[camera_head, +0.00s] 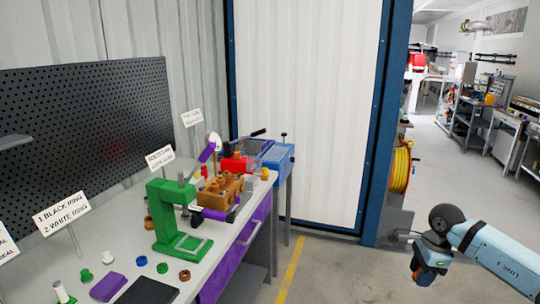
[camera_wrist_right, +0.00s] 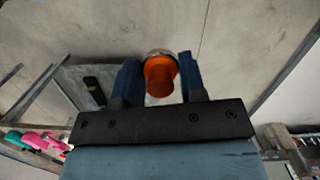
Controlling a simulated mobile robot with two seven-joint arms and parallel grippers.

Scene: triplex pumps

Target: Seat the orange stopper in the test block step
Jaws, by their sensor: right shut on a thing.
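My right gripper (camera_head: 424,274) hangs over the floor at the right of the head view, well away from the bench. In the right wrist view my right gripper (camera_wrist_right: 160,78) is shut on the orange stopper (camera_wrist_right: 160,80), whose rounded orange end shows between the two dark blue fingers. A pale grey rim shows behind the orange end. A brown block (camera_head: 222,190) with knobs on top sits on the bench beyond the green press; I cannot tell whether it is the test block. My left gripper is not in view.
The grey bench (camera_head: 120,249) carries a green press (camera_head: 170,215), small coloured rings, a purple block (camera_head: 108,287) and label signs. A red item (camera_head: 235,164) and a blue box (camera_head: 279,157) stand at its far end. Open floor (camera_head: 340,270) lies between bench and right arm.

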